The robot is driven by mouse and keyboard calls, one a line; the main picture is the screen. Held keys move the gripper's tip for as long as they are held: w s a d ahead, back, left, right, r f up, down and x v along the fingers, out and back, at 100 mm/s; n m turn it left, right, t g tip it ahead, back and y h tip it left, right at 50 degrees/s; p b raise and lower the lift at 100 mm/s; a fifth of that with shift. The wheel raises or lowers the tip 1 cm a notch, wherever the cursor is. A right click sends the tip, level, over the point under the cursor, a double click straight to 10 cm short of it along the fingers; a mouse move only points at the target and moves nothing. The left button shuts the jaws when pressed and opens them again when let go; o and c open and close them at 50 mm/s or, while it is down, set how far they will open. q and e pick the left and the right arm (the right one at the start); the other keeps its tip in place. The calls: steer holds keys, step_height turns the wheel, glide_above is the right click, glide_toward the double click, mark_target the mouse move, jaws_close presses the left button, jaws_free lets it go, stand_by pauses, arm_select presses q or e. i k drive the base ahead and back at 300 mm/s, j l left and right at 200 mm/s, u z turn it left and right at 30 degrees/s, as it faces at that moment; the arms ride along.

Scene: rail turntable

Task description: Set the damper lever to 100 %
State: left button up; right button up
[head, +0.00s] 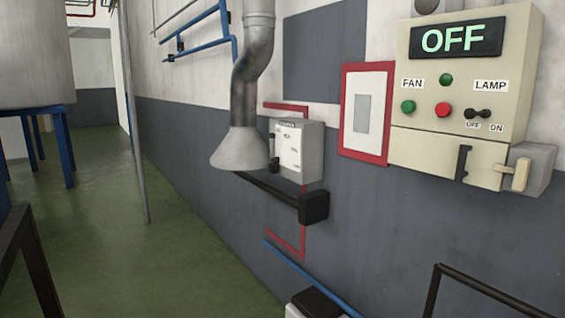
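A small light-grey box (310,150) hangs on the wall right of the grey duct; it looks like the damper box. Its front is a white plate with small marks, too small to read. A dark lever or knob (273,165) shows at the box's left edge, low down beside the duct's hood. The hood stands close to that edge, and the lever's exact setting cannot be read. Neither of my grippers is in view.
The duct (240,130) ends in a flared hood. A black bar with a block (314,207) runs below the box. A beige panel (465,90) reading OFF is at right, with a handle (515,175). A dark rail (490,292) crosses lower right. Green floor is open at left.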

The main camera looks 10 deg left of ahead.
mark_target(274, 166)
steer(key=i+j, duration=0.1)
steer(key=j, duration=0.25)
steer(key=i+j, duration=0.1)
steer(key=j, duration=0.3)
steer(key=i+j, duration=0.1)
steer(key=j, duration=0.25)
steer(key=i+j+u, duration=0.1)
steer(key=j, duration=0.3)
steer(key=i+j, duration=0.25)
steer(key=i, duration=0.05)
